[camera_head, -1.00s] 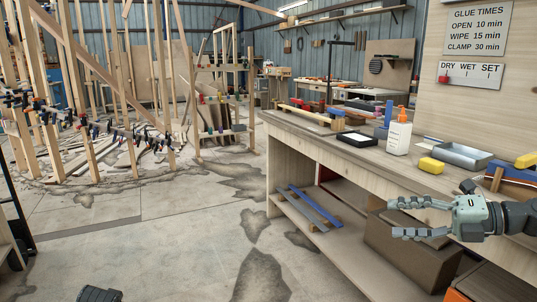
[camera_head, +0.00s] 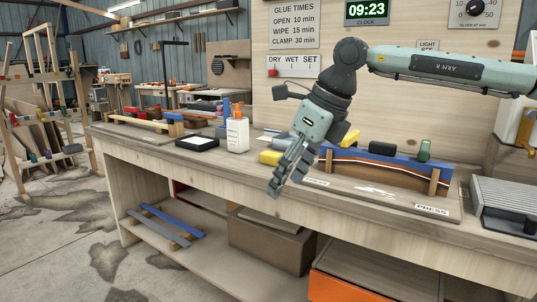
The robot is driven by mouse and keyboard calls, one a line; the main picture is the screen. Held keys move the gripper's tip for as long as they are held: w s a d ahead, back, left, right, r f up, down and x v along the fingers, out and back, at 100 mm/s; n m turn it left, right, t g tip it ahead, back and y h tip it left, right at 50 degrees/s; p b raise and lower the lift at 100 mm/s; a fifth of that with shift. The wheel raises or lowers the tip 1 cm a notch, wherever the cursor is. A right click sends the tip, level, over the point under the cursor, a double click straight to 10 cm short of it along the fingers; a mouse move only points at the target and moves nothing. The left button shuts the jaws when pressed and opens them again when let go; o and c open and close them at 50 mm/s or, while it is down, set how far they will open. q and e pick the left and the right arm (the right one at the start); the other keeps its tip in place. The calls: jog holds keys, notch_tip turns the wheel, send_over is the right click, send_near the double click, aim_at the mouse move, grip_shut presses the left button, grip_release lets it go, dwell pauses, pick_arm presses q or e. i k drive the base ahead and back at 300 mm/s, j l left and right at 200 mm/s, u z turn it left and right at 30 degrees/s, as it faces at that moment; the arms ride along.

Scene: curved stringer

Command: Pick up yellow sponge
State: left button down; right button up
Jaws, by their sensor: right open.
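The yellow sponge (camera_head: 269,157) lies on the workbench (camera_head: 195,163), right of the white glue bottle (camera_head: 237,135). Its right side is partly hidden behind my right gripper (camera_head: 282,183). The right gripper points down and to the left, with its open fingers in front of the sponge and over the bench's front edge in the picture. Nothing shows between the fingers. I cannot tell how far they are from the sponge. My left gripper is not in view.
A black-rimmed tray (camera_head: 197,144) sits left of the bottle. A curved laminated strip in a blue-topped form (camera_head: 390,169) stands right of the gripper, with a green object (camera_head: 424,149) by it. A grey ribbed case (camera_head: 506,203) is at far right. A lower shelf holds a brown box (camera_head: 268,238).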

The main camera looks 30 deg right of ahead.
aim_at(270, 158)
jog(key=i+l, duration=0.95)
